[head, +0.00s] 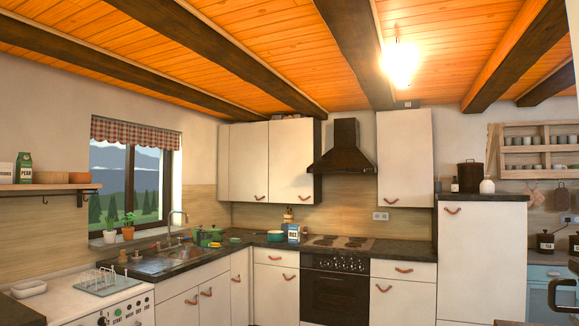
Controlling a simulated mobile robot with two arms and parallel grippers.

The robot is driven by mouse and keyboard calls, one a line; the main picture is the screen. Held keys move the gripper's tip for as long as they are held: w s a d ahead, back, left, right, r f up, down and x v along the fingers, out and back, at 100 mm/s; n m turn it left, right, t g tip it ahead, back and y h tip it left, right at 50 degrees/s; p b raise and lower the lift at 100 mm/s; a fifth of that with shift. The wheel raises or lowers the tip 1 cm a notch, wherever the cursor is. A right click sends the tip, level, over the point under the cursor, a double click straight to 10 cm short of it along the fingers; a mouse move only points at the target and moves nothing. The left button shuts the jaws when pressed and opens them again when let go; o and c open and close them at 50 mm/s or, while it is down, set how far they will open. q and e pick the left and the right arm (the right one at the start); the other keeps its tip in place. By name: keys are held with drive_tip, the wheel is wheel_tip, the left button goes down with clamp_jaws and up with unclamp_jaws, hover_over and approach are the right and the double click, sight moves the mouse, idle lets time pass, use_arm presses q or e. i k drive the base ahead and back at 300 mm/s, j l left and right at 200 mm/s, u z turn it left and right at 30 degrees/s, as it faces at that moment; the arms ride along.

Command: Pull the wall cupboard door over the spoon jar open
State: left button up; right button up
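A cream wall cupboard door (291,160) hangs left of the cooker hood, with a brown leather pull (305,198) at its lower right; it is shut. Below it, at the back of the worktop, a small jar-like thing (288,217) stands behind the rice box; it looks like the spoon jar, but it is too small to be sure. Its lower part is hidden by the box. Neither of my grippers is in view.
More shut wall cupboard doors (249,162) adjoin on the left, and a single one (405,158) hangs right of the dark hood (343,150). The rice box (294,233) and a teal pot (275,236) stand on the worktop. The stove (335,285) and base cupboards (276,290) are below.

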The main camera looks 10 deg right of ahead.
sight(291, 140)
drive_tip(key=i+j, duration=0.1)
drive_tip(key=i, duration=0.35)
drive_tip(key=i+j, duration=0.1)
drive_tip(key=i, duration=0.35)
drive_tip(key=i+l+z, duration=0.2)
drive_tip(key=i+z, duration=0.15)
drive_tip(key=i, duration=0.3)
drive_tip(key=i+z, duration=0.35)
drive_tip(key=i, duration=0.3)
drive_tip(key=i+j+z, duration=0.2)
drive_tip(key=i+z, duration=0.15)
drive_tip(key=i, duration=0.35)
drive_tip(key=i+u, duration=0.1)
drive_tip(key=i, duration=0.6)
drive_tip(key=i+l, duration=0.1)
drive_tip(key=i, duration=0.65)
drive_tip(key=i+u, duration=0.15)
drive_tip(key=i, duration=0.55)
